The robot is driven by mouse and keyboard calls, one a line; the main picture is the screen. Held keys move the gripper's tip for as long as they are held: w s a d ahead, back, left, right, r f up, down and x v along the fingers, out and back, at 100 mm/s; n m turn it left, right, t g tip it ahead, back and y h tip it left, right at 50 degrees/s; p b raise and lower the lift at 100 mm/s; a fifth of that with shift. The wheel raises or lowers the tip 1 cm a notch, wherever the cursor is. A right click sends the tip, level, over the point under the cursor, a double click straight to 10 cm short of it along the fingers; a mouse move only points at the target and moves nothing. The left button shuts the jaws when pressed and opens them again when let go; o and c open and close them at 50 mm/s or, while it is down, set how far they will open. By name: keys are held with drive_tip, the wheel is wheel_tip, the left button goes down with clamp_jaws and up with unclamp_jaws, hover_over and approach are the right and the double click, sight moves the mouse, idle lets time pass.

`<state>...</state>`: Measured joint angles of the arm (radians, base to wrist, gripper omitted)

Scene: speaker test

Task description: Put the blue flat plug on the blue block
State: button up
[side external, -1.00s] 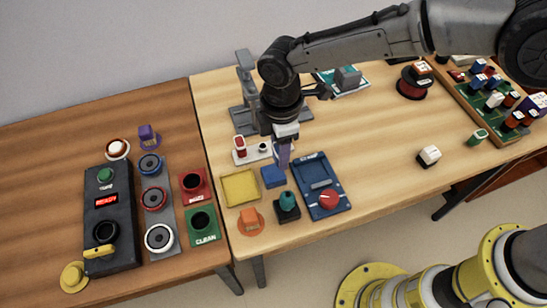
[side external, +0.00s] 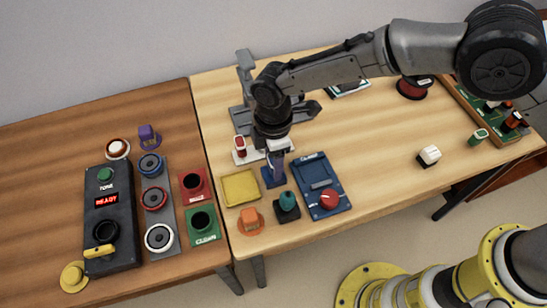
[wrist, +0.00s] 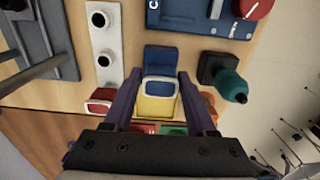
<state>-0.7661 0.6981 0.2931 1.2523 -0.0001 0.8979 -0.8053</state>
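The blue block (side external: 266,179) stands on the light table, right of the yellow pad (side external: 240,188). My gripper (side external: 277,168) points down right over the block and partly hides it. In the wrist view, the two purple fingers of my gripper (wrist: 160,76) stand apart. A blue face with a pale edge, probably the blue flat plug (wrist: 157,87), shows between them, in front of yellow. The blue block (wrist: 161,58) shows just beyond it. I cannot tell whether the fingers touch the plug, or whether the plug rests on the block.
Close by are a teal knob on a black base (side external: 288,205), a blue tray with a red knob (side external: 318,172), an orange knob (side external: 249,218) and a red-and-white piece (side external: 240,146). A white piece (side external: 429,156) lies farther right, with clear table between.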

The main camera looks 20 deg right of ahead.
drive_tip(key=shift+o, duration=1.1)
drive_tip(key=shift+r, duration=0.1)
wheel_tip(320, 180, up, 12)
drive_tip(key=shift+r, duration=0.15)
drive_tip(key=s+d+r+m+t, duration=0.1)
drive_tip(key=s+d+r+m, duration=0.15)
drive_tip(key=d+r, duration=0.4)
drive_tip(key=s+d+r+m+t+y, duration=0.1)
drive_tip(key=d+r+m, duration=0.2)
drive_tip(key=d, duration=0.6)
drive_tip(key=s+d+r+m, duration=0.1)
drive_tip(key=d+r+m, duration=0.25)
drive_tip(key=d, duration=0.35)
drive_tip(key=s+d+f+m+t+h, duration=0.1)
drive_tip(key=s+d+f+m+t, duration=0.1)
drive_tip(key=s+d+m, duration=0.7)
drive_tip(key=s+d+t, duration=0.1)
drive_tip(key=s+d, duration=0.4)
drive_tip(key=s, duration=0.3)
drive_tip(key=shift+s+d+f+t, duration=0.15)
drive_tip(key=shift+s+d+t, duration=0.1)
drive_tip(key=shift+s+t, duration=0.05)
